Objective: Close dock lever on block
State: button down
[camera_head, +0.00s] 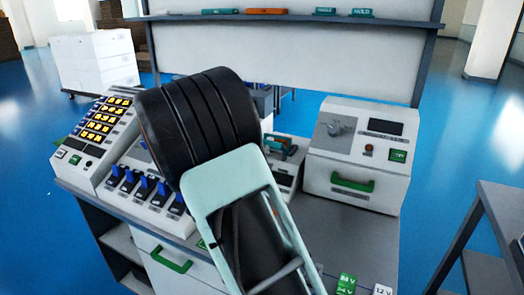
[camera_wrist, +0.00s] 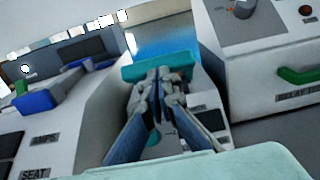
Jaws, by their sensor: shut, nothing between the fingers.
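The dock block (camera_head: 283,175) is a small pale unit in the gap between the left panels and the right box. A teal piece with an orange part (camera_head: 281,144), seemingly its lever, sits on top, partly hidden by my arm. In the wrist view a teal bar (camera_wrist: 150,67) lies across the block's far end. My gripper (camera_wrist: 160,76) is shut and empty, its fingertips over the block in front of the bar. I cannot tell whether they touch it. My gripper is hidden behind my arm in the head view.
A white box with a knob, a dark display and a green handle (camera_head: 352,185) stands close on the right. Blue switches (camera_head: 145,188) and a lit keypad panel (camera_head: 108,118) are on the left. A shelf (camera_head: 290,17) with coloured pieces runs behind. The counter front right is mostly clear.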

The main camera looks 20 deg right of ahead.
jog(key=shift+d+r+p, duration=0.1)
jog(key=shift+r+p, duration=0.25)
jog(key=shift+p, duration=0.05)
jog(key=r+g+y+p, duration=0.1)
jog(key=p, duration=0.3)
jog(key=w+d+r+g+y+p, duration=0.1)
jog(key=r+p, duration=0.1)
jog(key=p, duration=0.3)
jog(key=w+d+r+g+y+p, duration=0.1)
jog(key=p, duration=0.3)
jog(key=shift+w+d+r+g+y, duration=0.1)
jog(key=shift+d+r+g+y, duration=0.05)
jog(key=shift+r+g+y, duration=0.15)
jog(key=w+d+g+y+p, duration=0.1)
jog(key=p, duration=0.3)
jog(key=shift+r, duration=0.35)
jog(key=shift+w+d+r+p, duration=0.2)
jog(key=shift+w+d+p, duration=0.2)
jog(key=shift+w+d, duration=0.95)
jog(key=shift+w+d+r+p, duration=0.2)
jog(key=shift+w+d+p, duration=0.2)
jog(key=shift+w+d, duration=0.85)
jog(key=shift+w, duration=0.1)
